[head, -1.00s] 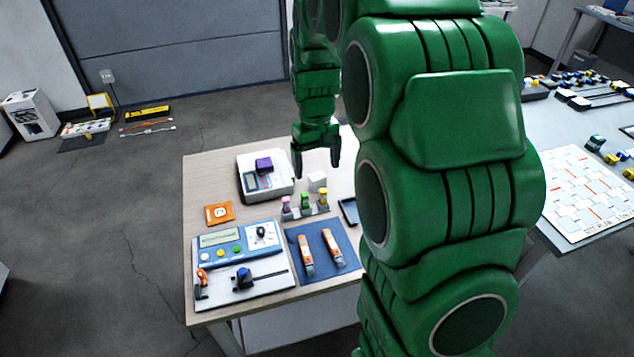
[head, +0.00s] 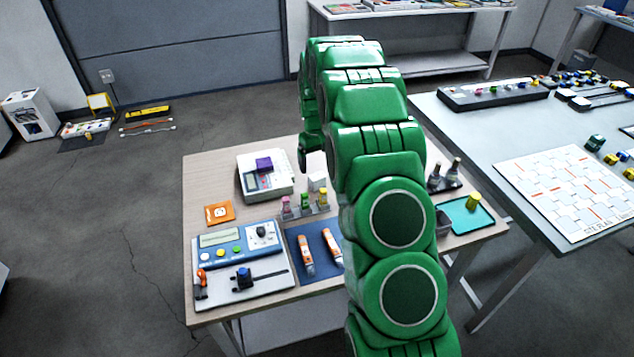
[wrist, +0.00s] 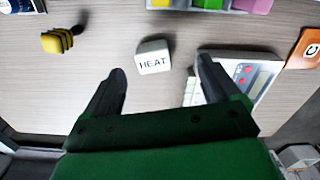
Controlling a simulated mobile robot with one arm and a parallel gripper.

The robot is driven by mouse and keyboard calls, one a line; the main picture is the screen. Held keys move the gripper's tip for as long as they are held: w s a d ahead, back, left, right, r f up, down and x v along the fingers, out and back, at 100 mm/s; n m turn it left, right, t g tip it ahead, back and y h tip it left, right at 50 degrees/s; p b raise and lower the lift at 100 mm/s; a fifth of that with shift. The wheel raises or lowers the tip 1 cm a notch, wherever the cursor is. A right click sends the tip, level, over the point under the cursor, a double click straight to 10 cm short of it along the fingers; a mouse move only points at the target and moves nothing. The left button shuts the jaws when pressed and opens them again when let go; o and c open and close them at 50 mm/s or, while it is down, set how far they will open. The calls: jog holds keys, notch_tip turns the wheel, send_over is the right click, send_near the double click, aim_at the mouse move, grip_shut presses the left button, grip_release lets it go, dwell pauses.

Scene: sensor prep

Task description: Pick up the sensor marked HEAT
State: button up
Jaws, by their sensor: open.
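The sensor marked HEAT (wrist: 153,57) is a small white block with black letters on its face. In the wrist view it sits on the wooden table just beyond my fingertips, near the middle between them. It also shows as a white block in the head view (head: 317,180), behind the colored vials. My gripper (wrist: 161,70) is open and empty, with its fingers spread on either side of the block's near side and not touching it. In the head view, my arm hides most of my gripper; one dark green finger shows left of the block.
A white device (head: 265,178) with a purple block on it stands close to the sensor; my right finger in the wrist view overlaps it. A vial rack (head: 306,210) stands in front. A yellow-black object (wrist: 57,40) lies left in the wrist view, with bare table between.

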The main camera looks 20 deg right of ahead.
aim_at(317, 175)
jog(key=w+f, duration=0.1)
jog(key=w+d+f, duration=0.1)
jog(key=f, duration=0.1)
jog(key=shift+w+f, duration=0.25)
jog(key=shift+f, duration=3.85)
jog(key=c, duration=1.1)
jog(key=shift+r, duration=0.1)
jog(key=shift+r, duration=0.25)
jog(key=s+r, duration=0.4)
jog(key=s+a+r, duration=0.1)
jog(key=s+r, duration=0.3)
jog(key=s, duration=0.1)
jog(key=s+a+r, duration=0.1)
jog(key=s+r, duration=0.3)
jog(key=shift+s+r, duration=0.15)
jog(key=shift+s, duration=0.25)
